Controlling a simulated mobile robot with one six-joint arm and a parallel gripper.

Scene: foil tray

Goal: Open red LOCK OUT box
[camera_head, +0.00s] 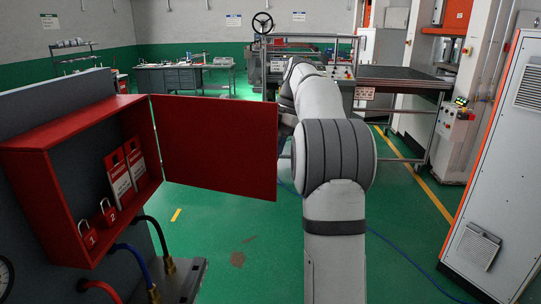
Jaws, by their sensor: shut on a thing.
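The red lockout box (82,128) is fixed to a grey panel at the left, with its front open towards the right. Its red door (218,146) is swung wide open on the hinge at the box's right edge. Inside stand red and white danger tags (124,176) and two red padlocks (99,215). My gripper (284,150) is at the door's free right edge, mostly hidden behind the door and my own arm. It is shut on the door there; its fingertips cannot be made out.
Blue, red and black hoses (133,262) run below the box. A grey and orange cabinet (505,165) stands at the right. A metal table (400,80) and a workbench (185,78) are at the back. The green floor (225,235) below the door is mostly clear, with a blue cable at right.

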